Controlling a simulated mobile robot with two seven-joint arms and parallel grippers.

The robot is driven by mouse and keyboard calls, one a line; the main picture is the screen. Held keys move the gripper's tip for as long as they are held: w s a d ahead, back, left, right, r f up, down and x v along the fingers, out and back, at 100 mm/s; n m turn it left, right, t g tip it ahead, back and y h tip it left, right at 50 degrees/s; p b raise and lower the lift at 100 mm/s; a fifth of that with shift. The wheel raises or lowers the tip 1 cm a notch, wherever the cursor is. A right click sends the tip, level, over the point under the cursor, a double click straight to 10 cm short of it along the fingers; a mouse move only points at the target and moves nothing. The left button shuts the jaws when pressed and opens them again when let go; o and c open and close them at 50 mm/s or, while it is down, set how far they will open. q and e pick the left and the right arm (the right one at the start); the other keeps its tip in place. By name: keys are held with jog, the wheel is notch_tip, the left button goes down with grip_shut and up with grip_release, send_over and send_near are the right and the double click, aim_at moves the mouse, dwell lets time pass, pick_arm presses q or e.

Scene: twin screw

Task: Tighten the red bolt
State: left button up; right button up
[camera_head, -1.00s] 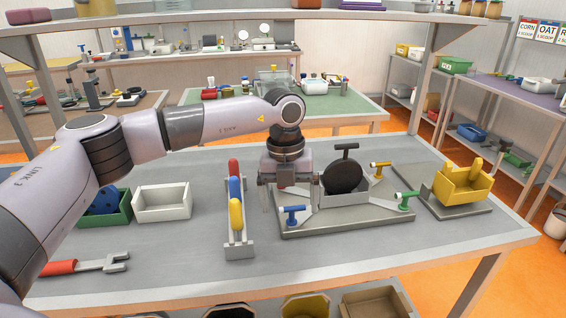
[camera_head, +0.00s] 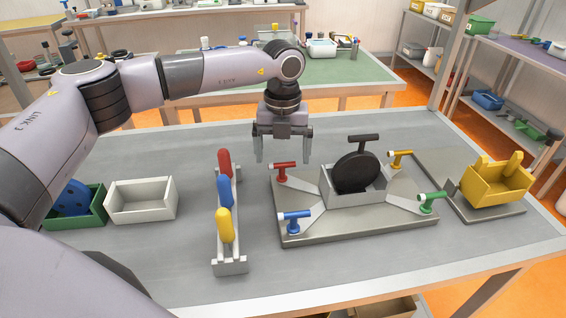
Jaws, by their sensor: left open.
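The red bolt (camera_head: 285,172) has a T-shaped handle and stands at the back left corner of the grey fixture plate (camera_head: 300,232). A dark disc (camera_head: 357,172) sits upright in a block at the plate's middle. My left gripper (camera_head: 284,150) points down just above or behind the red bolt, with its two fingers spread apart and nothing seen between them. Whether it touches the bolt cannot be told. The blue bolt (camera_head: 293,218), yellow bolt (camera_head: 399,157) and green bolt (camera_head: 429,201) stand at the other corners. My right gripper is out of view.
A rack (camera_head: 231,266) with red, blue and yellow handles stands left of the plate. A white bin (camera_head: 142,204) and a green bin (camera_head: 90,216) are farther left. A yellow box (camera_head: 496,183) stands on a plate at right. The bench front is mostly clear.

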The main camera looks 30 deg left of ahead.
aim_at(283, 168)
pick_arm(q)
jog(key=shift+f+p, duration=0.35)
jog(key=shift+f, duration=2.05)
jog(key=c, duration=0.8)
jog(key=shift+c, duration=0.2)
